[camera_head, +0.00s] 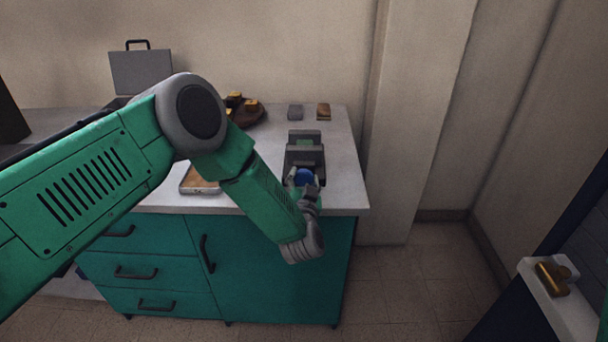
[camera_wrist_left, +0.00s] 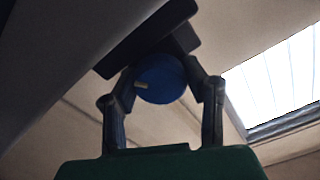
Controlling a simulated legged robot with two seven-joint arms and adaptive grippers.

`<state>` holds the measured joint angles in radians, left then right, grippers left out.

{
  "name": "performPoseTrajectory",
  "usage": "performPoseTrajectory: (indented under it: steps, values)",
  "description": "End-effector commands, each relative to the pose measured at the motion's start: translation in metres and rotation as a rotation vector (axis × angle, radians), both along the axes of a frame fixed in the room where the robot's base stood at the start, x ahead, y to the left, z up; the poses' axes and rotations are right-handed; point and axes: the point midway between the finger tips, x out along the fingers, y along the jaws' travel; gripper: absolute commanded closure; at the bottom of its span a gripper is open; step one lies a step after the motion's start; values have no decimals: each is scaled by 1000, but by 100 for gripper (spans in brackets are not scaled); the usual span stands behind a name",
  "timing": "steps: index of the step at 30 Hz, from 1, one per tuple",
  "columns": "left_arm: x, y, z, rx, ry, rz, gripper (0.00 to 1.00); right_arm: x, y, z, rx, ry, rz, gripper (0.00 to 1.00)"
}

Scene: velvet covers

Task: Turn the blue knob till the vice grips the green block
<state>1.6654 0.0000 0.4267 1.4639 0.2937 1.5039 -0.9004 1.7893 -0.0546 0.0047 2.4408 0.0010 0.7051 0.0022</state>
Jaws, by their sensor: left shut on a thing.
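The dark grey vice (camera_head: 304,153) stands near the right end of the white counter. The green block (camera_head: 304,142) shows between its jaws; I cannot tell whether the jaws touch it. The blue knob (camera_head: 304,177) is on the vice's near side, at the counter's front edge. My left gripper (camera_head: 303,182) is shut on the knob. In the left wrist view, the fingers (camera_wrist_left: 162,85) sit on both sides of the round blue knob (camera_wrist_left: 160,78), which has a small pale mark on its left part. My right gripper is in neither view.
A grey block (camera_head: 295,112) and a brown-topped block (camera_head: 323,112) lie behind the vice. A brown tray (camera_head: 251,117) with yellow pieces is at the back. A flat tan-topped item (camera_head: 199,181) lies left, partly behind my arm. A wall stands right of the counter (camera_head: 345,190).

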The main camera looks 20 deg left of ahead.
Motion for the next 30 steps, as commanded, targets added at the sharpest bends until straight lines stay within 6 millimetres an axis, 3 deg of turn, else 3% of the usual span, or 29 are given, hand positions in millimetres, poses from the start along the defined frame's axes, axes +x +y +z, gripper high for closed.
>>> performPoseTrajectory:
  steps: [12,30]
  values:
    - [2,-3,3,268,68,-4,89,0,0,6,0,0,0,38]
    - [2,-3,2,345,94,-5,89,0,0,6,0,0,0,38]
